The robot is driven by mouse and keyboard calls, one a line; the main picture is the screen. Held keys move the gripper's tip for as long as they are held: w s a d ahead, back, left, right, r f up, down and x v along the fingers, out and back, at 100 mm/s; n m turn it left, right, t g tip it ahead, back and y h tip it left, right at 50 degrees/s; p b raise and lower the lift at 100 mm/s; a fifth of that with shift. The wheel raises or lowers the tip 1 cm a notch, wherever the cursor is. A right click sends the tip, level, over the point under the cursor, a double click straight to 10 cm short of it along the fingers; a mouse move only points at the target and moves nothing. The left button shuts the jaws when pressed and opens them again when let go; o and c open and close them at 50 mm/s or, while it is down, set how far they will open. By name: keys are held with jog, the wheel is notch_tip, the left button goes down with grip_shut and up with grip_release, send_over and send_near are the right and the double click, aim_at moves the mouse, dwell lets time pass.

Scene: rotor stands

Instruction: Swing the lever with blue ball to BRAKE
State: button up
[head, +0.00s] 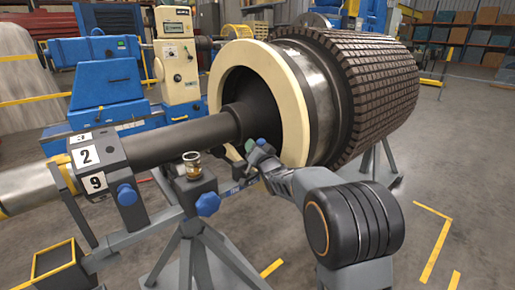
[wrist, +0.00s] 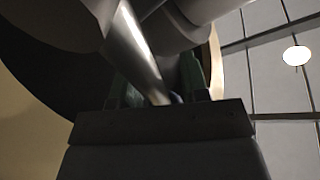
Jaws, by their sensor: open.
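In the wrist view a shiny steel rod (wrist: 142,55), which looks like the lever, runs down between my two open green fingers. A small dark-blue bit (wrist: 176,98) shows at its lower end, by the palm, and may be the blue ball; most of it is hidden. In the head view my gripper (head: 254,150) is just below the dark shaft, in front of the cream ring. The lever is hard to make out there. A small blue-edged label (head: 233,190) lies left of my wrist; its lettering is too small to read surely, and no BRAKE mark is legible.
The big ribbed rotor (head: 375,95) and cream ring (head: 291,105) stand close behind my gripper. The grey stand carries blue knobs (head: 207,203), a small glass cup (head: 192,165) and a number block (head: 90,165). Floor at the right is open.

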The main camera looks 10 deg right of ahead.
jog(key=v, duration=1.3)
jog(key=shift+s, duration=0.4)
jog(key=shift+d+f, duration=0.1)
jog(key=shift+d, duration=0.05)
jog(key=s+d+f+n+g+h, duration=0.2)
jog(key=s+d+f+g+h, duration=0.15)
jog(key=f+g, duration=0.4)
jog(key=s+g+h+p, duration=0.1)
jog(key=s+g+p, duration=0.25)
jog(key=s, duration=0.25)
jog(key=s+a+r+n+g+p, duration=0.2)
jog(key=s+r+n+g+p, duration=0.1)
jog(key=s+r+p, duration=1)
jog(key=shift+s+a+r+g+y, duration=0.35)
jog(key=shift+r+g+y, duration=0.1)
jog(key=shift+r+g, duration=0.15)
